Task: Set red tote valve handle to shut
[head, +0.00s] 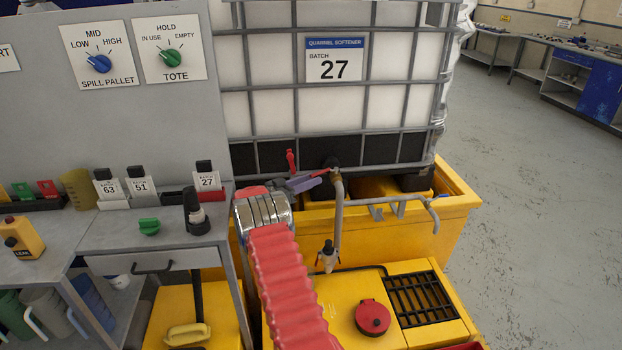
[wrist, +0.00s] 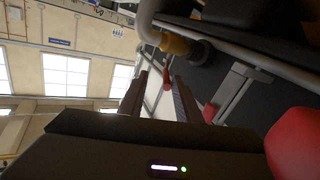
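The tote (head: 335,95) is a white caged tank labelled batch 27. Its outlet valve has a brass fitting (head: 336,173) joined to a grey pipe; the fitting also shows in the wrist view (wrist: 172,43). The red valve handle (wrist: 167,76) shows beyond and between my fingertips, beside the fitting. My gripper (head: 318,180) is just left of the valve in the head view. In the wrist view my gripper (wrist: 160,85) has its two fingers apart, with a gap between them. Whether they touch the handle I cannot tell. Much of the handle is hidden in the head view.
A small red upright piece (head: 291,160) stands behind my gripper. The grey pipe (head: 385,203) runs right across the yellow spill pallet (head: 452,215). A sign panel (head: 130,60) with a blue and a green knob stands left. The floor at right is clear.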

